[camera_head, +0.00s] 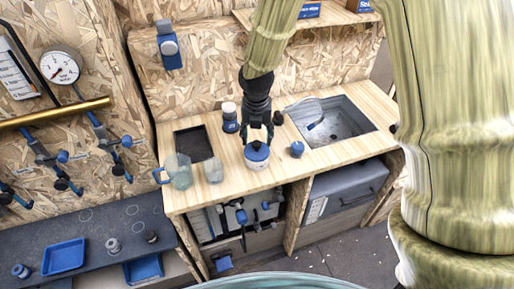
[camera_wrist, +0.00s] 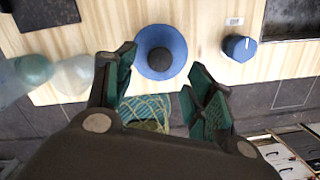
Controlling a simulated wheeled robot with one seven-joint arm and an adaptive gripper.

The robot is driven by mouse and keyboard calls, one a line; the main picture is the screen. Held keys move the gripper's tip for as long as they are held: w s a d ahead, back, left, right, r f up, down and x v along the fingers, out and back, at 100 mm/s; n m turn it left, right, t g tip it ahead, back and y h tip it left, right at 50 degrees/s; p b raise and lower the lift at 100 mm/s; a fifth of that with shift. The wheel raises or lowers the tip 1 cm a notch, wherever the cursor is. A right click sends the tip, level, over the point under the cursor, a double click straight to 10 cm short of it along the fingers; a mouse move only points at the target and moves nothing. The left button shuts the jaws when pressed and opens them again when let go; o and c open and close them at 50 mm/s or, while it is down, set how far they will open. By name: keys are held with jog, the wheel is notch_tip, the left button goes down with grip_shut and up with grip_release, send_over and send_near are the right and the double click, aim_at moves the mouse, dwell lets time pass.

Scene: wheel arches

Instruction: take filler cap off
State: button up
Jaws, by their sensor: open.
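A white container with a blue top (camera_head: 257,155) stands upright near the front edge of the wooden counter. In the wrist view its round blue top (camera_wrist: 146,42) has a dark round knob (camera_wrist: 161,60) at the middle, which looks like the filler cap. My gripper (camera_head: 258,132) is above and just behind this container in the head view. In the wrist view my gripper (camera_wrist: 160,72) is open, its fingers on either side of the dark knob's line, with nothing held. I cannot tell the exact height gap.
A small blue knob-like piece (camera_head: 297,149) lies close to the right. A glass jug (camera_head: 179,171) and a glass (camera_head: 214,170) stand left, by a dark tray (camera_head: 194,143). A blue-based canister (camera_head: 230,118) stands behind. A sink (camera_head: 335,120) is at right.

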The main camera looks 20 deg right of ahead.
aim_at(257, 143)
jog(key=shift+w+d+f+p, duration=0.1)
jog(key=shift+w+f+p, duration=0.15)
jog(key=shift+f+p, duration=0.4)
jog(key=shift+w+f+p, duration=0.2)
jog(key=shift+f+p, duration=0.2)
jog(key=shift+f, duration=0.35)
jog(key=shift+w+f+p, duration=0.15)
jog(key=shift+f+p, duration=0.15)
jog(key=shift+f, duration=0.85)
jog(key=c, duration=1)
